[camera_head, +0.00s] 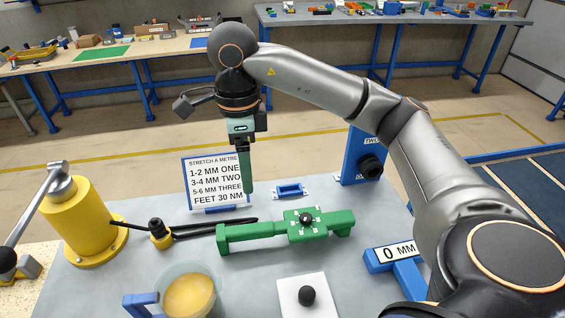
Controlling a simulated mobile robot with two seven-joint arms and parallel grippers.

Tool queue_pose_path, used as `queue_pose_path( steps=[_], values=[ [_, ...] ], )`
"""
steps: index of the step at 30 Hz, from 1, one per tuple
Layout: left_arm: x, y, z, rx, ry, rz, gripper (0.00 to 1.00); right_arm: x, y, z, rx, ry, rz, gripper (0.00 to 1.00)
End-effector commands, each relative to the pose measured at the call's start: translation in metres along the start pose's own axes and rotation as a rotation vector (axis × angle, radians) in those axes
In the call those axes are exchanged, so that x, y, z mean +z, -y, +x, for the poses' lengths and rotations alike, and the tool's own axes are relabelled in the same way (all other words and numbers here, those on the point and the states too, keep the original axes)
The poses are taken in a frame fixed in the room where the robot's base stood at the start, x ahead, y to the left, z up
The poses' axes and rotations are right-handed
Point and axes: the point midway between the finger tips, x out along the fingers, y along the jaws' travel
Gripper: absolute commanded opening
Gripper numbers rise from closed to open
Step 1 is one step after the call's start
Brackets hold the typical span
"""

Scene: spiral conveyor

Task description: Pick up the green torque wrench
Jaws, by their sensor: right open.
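Two green things could be the green torque wrench, and I cannot tell which for sure. A long green tool-like piece (258,230) lies across the grey table, with a broad plate and black knob at its right part. A slim upright green bar (246,172) shows directly below my right gripper (243,141), in front of the sign's right edge. My right gripper is open and points down, above and behind the long green piece. Its fingertips are hard to make out, and whether they touch the bar is unclear. My left gripper is out of view.
A yellow pump-like unit (78,222) with a lever stands left, beside black bars (205,228). A clear jug (190,293) and a white plate (303,293) with a black knob stand in front. A sign (213,183) and blue bracket (358,160) stand behind. My right arm covers the right side.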

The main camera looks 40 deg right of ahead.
Motion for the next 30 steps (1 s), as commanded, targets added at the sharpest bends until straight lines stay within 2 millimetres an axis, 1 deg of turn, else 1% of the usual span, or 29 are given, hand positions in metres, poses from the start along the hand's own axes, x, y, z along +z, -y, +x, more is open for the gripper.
queue_pose_path(
  steps=[1, 3, 6, 8, 14, 21, 24, 30],
  values=[
    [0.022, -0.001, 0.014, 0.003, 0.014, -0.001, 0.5, 0.0, 0.0, 0.022, -0.001, 0.001, 0.0, 0.72],
    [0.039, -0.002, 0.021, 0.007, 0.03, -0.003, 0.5, 0.0, 0.0, 0.035, -0.001, 0.001, 0.0, 0.72],
    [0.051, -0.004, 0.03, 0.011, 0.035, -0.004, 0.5, 0.0, 0.0, 0.05, -0.001, 0.002, 0.0, 0.72],
    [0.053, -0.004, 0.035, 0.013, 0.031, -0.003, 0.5, 0.0, 0.0, 0.055, -0.001, 0.002, 0.0, 0.72],
    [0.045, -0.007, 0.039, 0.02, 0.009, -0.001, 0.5, 0.0, 0.0, 0.068, 0.0, 0.001, -0.001, 0.72],
    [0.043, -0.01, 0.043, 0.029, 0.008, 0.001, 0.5, 0.0, -0.001, 0.108, 0.003, -0.001, -0.001, 0.72],
    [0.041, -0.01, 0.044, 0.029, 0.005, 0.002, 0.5, 0.0, 0.0, 0.121, 0.001, 0.0, 0.0, 0.72],
    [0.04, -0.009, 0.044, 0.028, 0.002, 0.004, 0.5, 0.0, 0.0, 0.135, 0.0, 0.0, -0.001, 0.72]
  ],
)
